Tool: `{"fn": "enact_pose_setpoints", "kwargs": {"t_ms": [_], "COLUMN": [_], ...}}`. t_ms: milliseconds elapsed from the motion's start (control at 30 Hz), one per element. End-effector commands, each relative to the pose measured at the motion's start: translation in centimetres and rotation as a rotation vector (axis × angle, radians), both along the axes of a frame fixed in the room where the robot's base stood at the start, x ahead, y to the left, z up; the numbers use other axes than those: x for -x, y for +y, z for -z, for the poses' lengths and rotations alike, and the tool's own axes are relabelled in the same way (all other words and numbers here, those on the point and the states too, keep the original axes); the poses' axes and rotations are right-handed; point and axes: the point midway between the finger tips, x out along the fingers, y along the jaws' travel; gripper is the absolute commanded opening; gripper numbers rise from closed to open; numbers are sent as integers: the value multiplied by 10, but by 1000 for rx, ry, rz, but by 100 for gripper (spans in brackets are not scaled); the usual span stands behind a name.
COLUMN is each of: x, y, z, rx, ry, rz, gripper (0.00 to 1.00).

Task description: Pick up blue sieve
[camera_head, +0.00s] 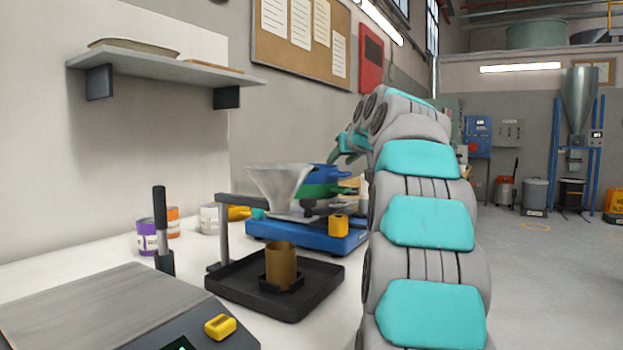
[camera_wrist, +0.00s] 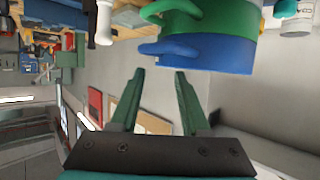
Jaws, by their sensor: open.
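The blue sieve (camera_head: 331,171) sits at the top of a stack, directly on a green sieve (camera_head: 318,190), behind a grey metal funnel. In the wrist view, which looks upside down, the blue sieve (camera_wrist: 212,53) is beyond my fingertips and to the right. Its short handle (camera_wrist: 158,47) sticks out to the left, past the gap between the fingers. My gripper (camera_wrist: 158,74) is open and empty, apart from the sieve. In the head view my gripper (camera_head: 350,148) is beside and above the stack, partly hidden by my arm.
The stack is above a blue machine base (camera_head: 305,237) on the white bench. The funnel (camera_head: 277,185) stands in front, over a black tray (camera_head: 312,296) with a brass cup (camera_head: 281,263). A scale (camera_head: 85,310) and paint cans (camera_head: 209,219) are to the left. A shelf (camera_head: 165,68) hangs above.

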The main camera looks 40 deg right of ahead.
Motion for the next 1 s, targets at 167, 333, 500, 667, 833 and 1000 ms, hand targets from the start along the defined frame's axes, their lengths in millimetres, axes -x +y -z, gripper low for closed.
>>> {"fn": "enact_pose_setpoints", "kwargs": {"t_ms": [167, 333, 500, 667, 833, 1000], "x": [-10, -23, -44, -50, -49, -49], "y": [-4, -11, -19, -22, -21, -21], "z": [4, 14, 25, 28, 28, 28], "rx": [2, 1, 2, 1, 1, 1], "ry": [-1, 0, 2, -2, -2, -2], "rz": [1, 2, 0, 0, 0, 0], "gripper": [46, 46, 46, 46, 43, 24]}}
